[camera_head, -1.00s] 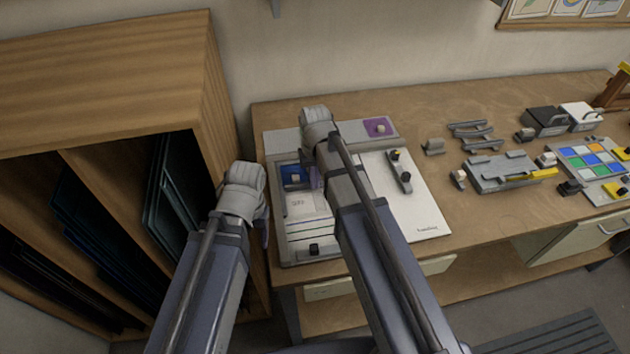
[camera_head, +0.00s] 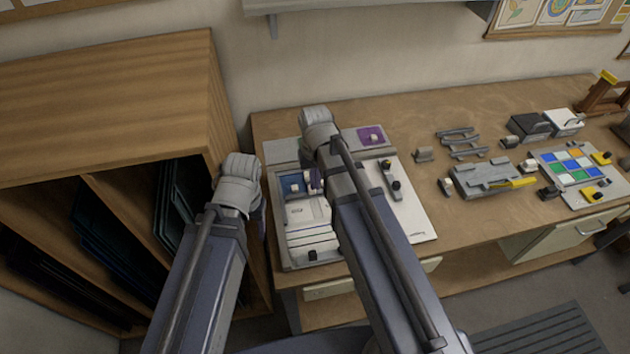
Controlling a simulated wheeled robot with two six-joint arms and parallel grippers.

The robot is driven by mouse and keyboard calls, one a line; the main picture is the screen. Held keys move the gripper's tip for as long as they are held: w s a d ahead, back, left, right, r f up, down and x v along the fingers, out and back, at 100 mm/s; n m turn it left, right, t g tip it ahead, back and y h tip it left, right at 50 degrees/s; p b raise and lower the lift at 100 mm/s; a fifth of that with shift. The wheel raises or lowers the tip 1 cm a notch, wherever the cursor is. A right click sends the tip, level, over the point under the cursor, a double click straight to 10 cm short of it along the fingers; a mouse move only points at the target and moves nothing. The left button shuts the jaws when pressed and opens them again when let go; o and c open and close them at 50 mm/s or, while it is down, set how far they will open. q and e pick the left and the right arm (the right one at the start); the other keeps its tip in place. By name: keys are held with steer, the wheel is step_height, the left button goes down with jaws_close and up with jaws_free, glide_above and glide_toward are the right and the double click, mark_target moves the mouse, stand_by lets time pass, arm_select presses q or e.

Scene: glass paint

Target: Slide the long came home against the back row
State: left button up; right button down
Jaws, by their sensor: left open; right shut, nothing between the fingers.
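A grey bar with dark knobs (camera_head: 391,180), possibly the long came, lies on a white board (camera_head: 415,218) to the right of my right arm. Left of that arm is a grey-framed work board (camera_head: 282,235) with a blue glass piece (camera_head: 293,185) and white pieces (camera_head: 308,212). A purple piece (camera_head: 371,137) lies at its back right. My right gripper (camera_head: 314,182) is shut and empty beside the blue piece, partly hidden by its wrist. My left gripper (camera_head: 262,208) is open at the board's left edge, mostly hidden behind its wrist.
A wooden cabinet (camera_head: 110,95) with upright dark sheets stands close on the left. Several grey strips (camera_head: 460,142), a grey fixture (camera_head: 487,178) and a tray of coloured squares (camera_head: 575,165) lie on the right of the bench. The bench front right of the white board is clear.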

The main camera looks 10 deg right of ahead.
mark_target(312, 195)
steer(key=f+b, duration=0.4)
steer(key=s+f+b, duration=0.1)
steer(key=f+b, duration=0.2)
steer(key=b, duration=0.1)
steer(key=f+b, duration=0.4)
steer(key=shift+s+f, duration=0.2)
steer(key=shift+f, duration=0.1)
steer(key=shift+w+a+r+p, duration=0.1)
steer(key=shift+w+r+p, duration=0.4)
steer(key=shift+w, duration=1.55)
steer(key=shift+w, duration=0.95)
